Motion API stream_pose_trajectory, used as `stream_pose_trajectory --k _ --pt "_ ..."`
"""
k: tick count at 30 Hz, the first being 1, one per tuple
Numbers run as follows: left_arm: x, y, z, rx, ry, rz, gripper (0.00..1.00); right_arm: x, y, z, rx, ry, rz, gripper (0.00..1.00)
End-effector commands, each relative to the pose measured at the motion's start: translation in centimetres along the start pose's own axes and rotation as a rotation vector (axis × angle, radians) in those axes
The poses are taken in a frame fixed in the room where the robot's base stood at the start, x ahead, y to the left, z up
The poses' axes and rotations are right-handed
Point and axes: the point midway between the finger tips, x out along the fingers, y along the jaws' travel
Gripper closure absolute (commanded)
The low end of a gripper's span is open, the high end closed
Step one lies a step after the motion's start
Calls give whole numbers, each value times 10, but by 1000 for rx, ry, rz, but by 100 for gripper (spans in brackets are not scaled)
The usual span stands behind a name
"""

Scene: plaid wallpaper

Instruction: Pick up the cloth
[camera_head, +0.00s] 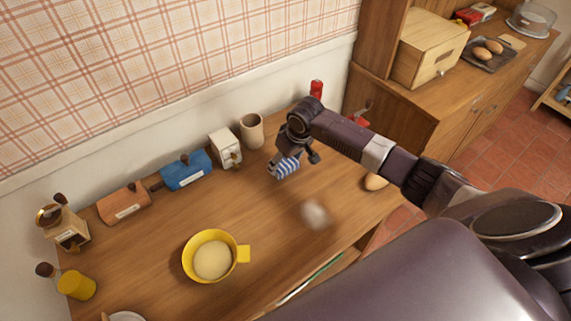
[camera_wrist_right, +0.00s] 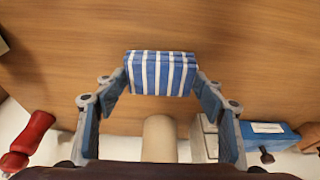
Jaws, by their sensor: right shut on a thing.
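The cloth (camera_head: 286,167) is a small folded bundle with blue and white stripes. In the head view it sits at the end of my right gripper (camera_head: 296,160), over the back part of the wooden table. In the right wrist view the cloth (camera_wrist_right: 161,73) is between the two fingertips of my right gripper (camera_wrist_right: 162,80), which is shut on it. I cannot tell whether the cloth touches the table. My left gripper is not in view.
The wooden table (camera_head: 160,235) holds a yellow bowl (camera_head: 187,259), a beige cup (camera_head: 251,131), a white box (camera_head: 225,148), a blue box (camera_head: 186,170) and a brown box (camera_head: 123,203). A red mill (camera_head: 316,89) stands at the back. A blurred pale thing (camera_head: 315,214) shows near the front.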

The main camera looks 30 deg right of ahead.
Motion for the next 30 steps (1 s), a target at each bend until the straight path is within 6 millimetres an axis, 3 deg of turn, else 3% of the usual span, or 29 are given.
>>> stream_pose_trajectory --k 5,18,24,30 --pt "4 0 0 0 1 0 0 -29 0 -11 -2 7 0 61" --pt "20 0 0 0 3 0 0 -136 0 -44 -1 5 0 61" --pt "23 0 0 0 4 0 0 -166 0 -52 -1 3 -1 61" --pt "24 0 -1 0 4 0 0 -179 0 -55 -1 1 0 61"
